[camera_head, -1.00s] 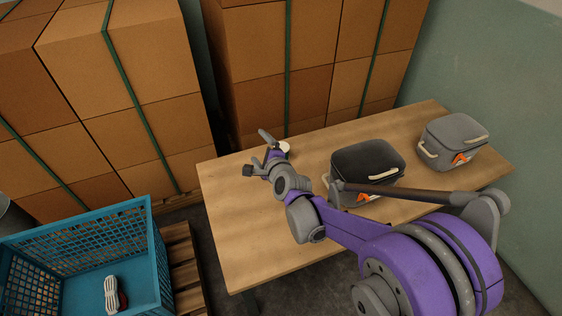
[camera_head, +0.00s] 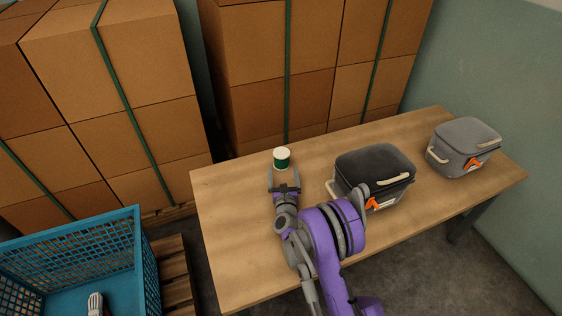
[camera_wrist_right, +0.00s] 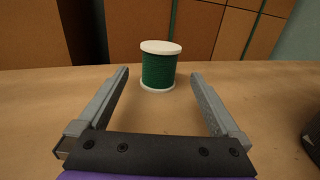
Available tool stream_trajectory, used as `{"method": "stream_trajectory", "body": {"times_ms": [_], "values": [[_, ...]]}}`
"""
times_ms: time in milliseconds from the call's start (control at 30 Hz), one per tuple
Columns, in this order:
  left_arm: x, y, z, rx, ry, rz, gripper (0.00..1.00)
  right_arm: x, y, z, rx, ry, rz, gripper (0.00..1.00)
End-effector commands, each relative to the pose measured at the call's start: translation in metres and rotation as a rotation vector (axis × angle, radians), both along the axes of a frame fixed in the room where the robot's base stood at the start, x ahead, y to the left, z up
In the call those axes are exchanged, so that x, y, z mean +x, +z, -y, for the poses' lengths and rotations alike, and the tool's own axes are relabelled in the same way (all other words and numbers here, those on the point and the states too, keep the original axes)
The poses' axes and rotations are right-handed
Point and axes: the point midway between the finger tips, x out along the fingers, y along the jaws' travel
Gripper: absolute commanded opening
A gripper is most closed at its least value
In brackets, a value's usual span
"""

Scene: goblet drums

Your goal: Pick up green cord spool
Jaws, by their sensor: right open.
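The green cord spool (camera_head: 282,160) stands upright on the wooden table, toward its back edge. It has white end discs and green cord wound between them. In the right wrist view the spool (camera_wrist_right: 159,68) stands just beyond the fingertips, roughly centred between them. My right gripper (camera_head: 284,174) is open and empty, low over the table, on the near side of the spool. Its two fingers show in the wrist view (camera_wrist_right: 160,75), one on each side of the gap. My left gripper is not in view.
A dark lidded bag (camera_head: 372,168) stands right of my right arm, and a grey bag (camera_head: 463,150) farther right on the table (camera_head: 235,240). A blue crate (camera_head: 139,265) with a white bundle (camera_head: 95,304) is at lower left. Stacked cartons (camera_head: 265,60) stand behind.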

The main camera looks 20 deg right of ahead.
Motion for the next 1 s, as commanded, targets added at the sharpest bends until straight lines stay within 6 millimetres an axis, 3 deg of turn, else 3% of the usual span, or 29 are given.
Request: {"method": "stream_trajectory", "body": {"times_ms": [267,600,900,1000], "values": [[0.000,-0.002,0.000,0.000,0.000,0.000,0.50,0.020,-0.001,0.008,-0.002,0.000,-0.001,1.00],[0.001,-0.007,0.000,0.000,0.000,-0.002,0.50,0.066,-0.001,0.026,-0.002,0.001,-0.001,1.00],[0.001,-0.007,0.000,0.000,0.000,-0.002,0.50,0.070,0.000,0.027,-0.001,0.001,0.000,1.00],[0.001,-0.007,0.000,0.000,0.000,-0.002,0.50,0.070,0.000,0.027,-0.002,0.001,-0.001,0.82]]}}
